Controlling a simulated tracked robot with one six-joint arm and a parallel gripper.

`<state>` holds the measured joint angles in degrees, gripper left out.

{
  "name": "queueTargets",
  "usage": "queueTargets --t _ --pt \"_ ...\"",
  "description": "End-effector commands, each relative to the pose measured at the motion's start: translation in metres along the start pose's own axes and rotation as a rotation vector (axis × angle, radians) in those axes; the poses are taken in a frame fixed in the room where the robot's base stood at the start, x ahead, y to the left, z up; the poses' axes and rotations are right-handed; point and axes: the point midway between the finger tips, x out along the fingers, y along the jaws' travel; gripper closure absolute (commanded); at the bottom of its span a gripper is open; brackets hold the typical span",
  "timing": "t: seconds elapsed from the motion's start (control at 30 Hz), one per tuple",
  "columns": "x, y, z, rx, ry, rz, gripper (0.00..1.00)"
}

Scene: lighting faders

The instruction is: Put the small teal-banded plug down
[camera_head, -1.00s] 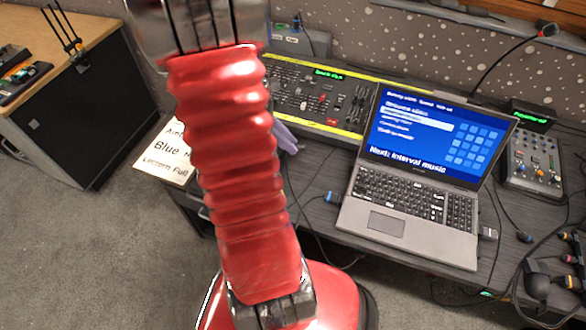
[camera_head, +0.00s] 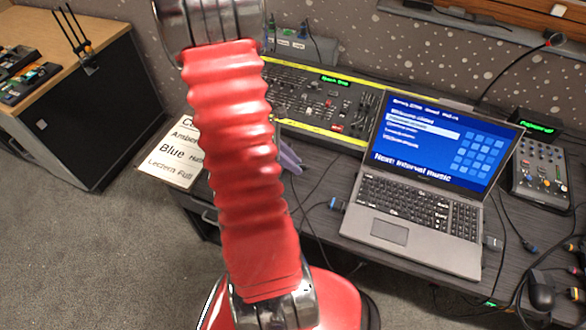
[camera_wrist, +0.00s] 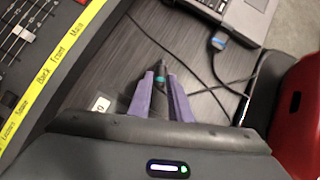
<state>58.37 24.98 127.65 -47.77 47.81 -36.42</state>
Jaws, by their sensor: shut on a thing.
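The small teal-banded plug (camera_wrist: 160,74) is dark with a teal ring and shows in the wrist view. My gripper (camera_wrist: 161,80) has purple fingers shut on it, one on each side, with its dark tip showing beyond them. The plug is over the dark desk; I cannot tell whether it touches the surface. In the head view, only a bit of a purple finger (camera_head: 289,158) shows beside my red arm, and the plug is hidden.
A yellow-edged fader desk (camera_wrist: 62,70) lies left of my gripper in the wrist view. A laptop (camera_head: 415,215) stands to the right, with a blue-banded plug (camera_wrist: 218,42) near its edge. A white label (camera_wrist: 101,104) and loose cables lie close by.

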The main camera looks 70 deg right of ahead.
Motion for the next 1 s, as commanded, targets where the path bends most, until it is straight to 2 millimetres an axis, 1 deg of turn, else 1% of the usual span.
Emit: queueTargets --t 0.1,0.2,0.8,0.83,1.0 --pt "0.013 -0.001 -0.008 -0.003 -0.002 -0.003 1.00" --pt "0.019 -0.001 -0.012 0.000 -0.001 -0.002 1.00" --pt "0.026 0.000 -0.017 0.002 -0.001 -0.002 1.00" --pt "0.026 0.000 -0.017 0.002 0.000 -0.001 0.81" --pt "0.026 0.000 -0.016 0.002 -0.001 -0.001 0.69"
